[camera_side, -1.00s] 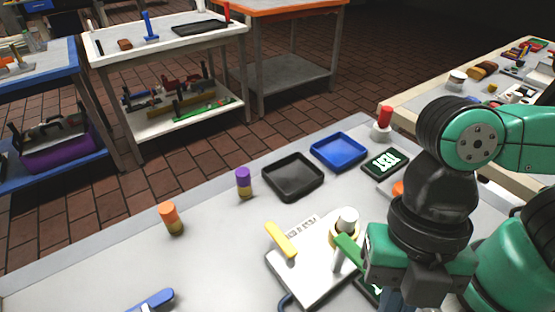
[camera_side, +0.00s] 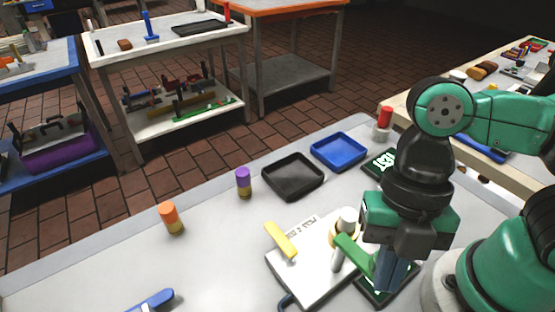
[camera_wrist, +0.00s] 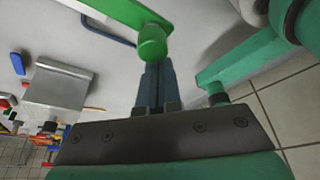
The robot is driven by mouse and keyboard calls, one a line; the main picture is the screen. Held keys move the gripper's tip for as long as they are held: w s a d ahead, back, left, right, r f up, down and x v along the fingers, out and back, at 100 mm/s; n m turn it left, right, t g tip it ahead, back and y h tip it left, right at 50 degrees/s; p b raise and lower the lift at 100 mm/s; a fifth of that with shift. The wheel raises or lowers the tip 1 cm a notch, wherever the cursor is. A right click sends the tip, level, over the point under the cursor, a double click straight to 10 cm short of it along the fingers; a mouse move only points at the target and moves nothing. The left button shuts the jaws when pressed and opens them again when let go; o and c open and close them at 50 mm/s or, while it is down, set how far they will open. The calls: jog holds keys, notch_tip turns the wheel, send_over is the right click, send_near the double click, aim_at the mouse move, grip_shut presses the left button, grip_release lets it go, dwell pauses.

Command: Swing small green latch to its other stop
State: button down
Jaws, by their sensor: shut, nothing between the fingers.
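The small green latch (camera_side: 353,251) is a bar on the white plate (camera_side: 300,284), running from beside a white-topped post (camera_side: 347,218) down and right toward my gripper. In the wrist view the green latch (camera_wrist: 118,10) ends in a rounded green knob (camera_wrist: 152,43). My gripper (camera_side: 384,284) points down at the latch's free end. In the wrist view my gripper's fingertips (camera_wrist: 154,68) are together and empty, right by the knob; I cannot tell whether they touch it. A yellow latch (camera_side: 281,241) lies on the same plate.
A black tray (camera_side: 293,196) and a blue tray (camera_side: 338,151) stand behind the plate. A purple-topped peg (camera_side: 243,182) and an orange-topped peg (camera_side: 171,217) stand to the left. A blue-handled item (camera_side: 152,301) lies at the front left. The table between is clear.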

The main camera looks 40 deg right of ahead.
jog(key=shift+d+n, duration=0.4)
jog(key=shift+n, duration=0.3)
jog(key=shift+d+n+g+h, duration=0.35)
jog(key=shift+d+n, duration=0.25)
jog(key=shift+n, duration=0.2)
jog(key=w+d+n+h, duration=0.2)
jog(key=w+d+n, duration=0.3)
jog(key=w, duration=0.3)
jog(key=shift+w+d+n, duration=0.15)
jog(key=shift+d+n, duration=0.1)
jog(key=shift+n, duration=0.35)
dwell(0.8)
jog(key=shift+a, duration=0.1)
